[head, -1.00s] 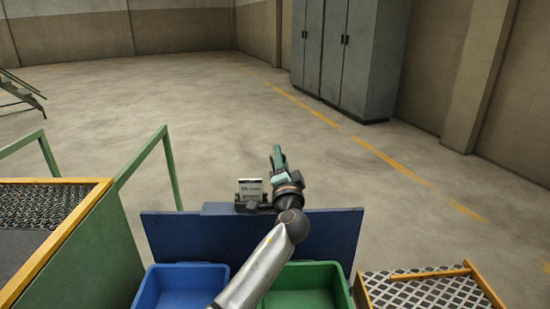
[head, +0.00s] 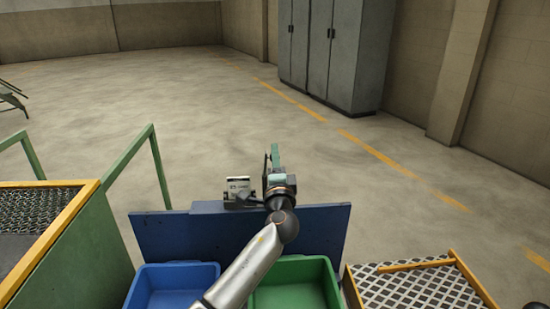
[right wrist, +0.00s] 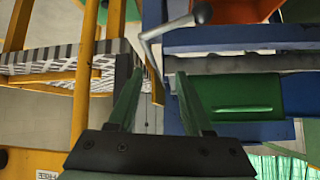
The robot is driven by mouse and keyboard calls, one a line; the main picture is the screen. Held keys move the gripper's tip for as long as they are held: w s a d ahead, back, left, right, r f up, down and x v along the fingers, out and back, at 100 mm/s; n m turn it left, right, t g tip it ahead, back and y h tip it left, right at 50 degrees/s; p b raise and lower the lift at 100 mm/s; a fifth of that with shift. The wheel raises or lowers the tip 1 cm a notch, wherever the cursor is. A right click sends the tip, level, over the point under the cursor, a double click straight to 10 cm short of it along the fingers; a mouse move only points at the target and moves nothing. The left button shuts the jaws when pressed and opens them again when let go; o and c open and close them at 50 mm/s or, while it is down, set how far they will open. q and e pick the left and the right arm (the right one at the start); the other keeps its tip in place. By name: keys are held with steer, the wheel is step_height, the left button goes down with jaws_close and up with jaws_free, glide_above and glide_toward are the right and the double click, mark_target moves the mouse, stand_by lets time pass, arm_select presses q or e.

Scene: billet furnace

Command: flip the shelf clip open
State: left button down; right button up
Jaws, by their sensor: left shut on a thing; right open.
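The shelf clip (head: 238,204) sits on the top edge of a dark blue panel (head: 170,235), with a white label card (head: 238,187) upright in it. My left gripper (head: 271,160) is just right of the card in the head view, its green fingers pointing up and away. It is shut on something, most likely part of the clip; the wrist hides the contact. My right gripper (right wrist: 160,74) shows only in the right wrist view, open, with nothing between its two green fingers. A bent metal rod with a dark knob (right wrist: 201,13) is beyond the fingertips.
A blue bin (head: 172,285) and a green bin (head: 295,283) stand before the panel. A green railing (head: 140,145) and yellow-edged platform (head: 85,205) are at left. A metal tread plate (head: 415,285) is at right. Grey cabinets (head: 335,50) stand far back; the floor between is clear.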

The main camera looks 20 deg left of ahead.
arm_select(q)
steer(key=shift+r, duration=0.1)
steer(key=c, duration=0.6)
jaws_free()
steer(key=v, duration=1.2)
steer(key=shift+s+d, duration=0.1)
steer(key=shift+s, duration=0.1)
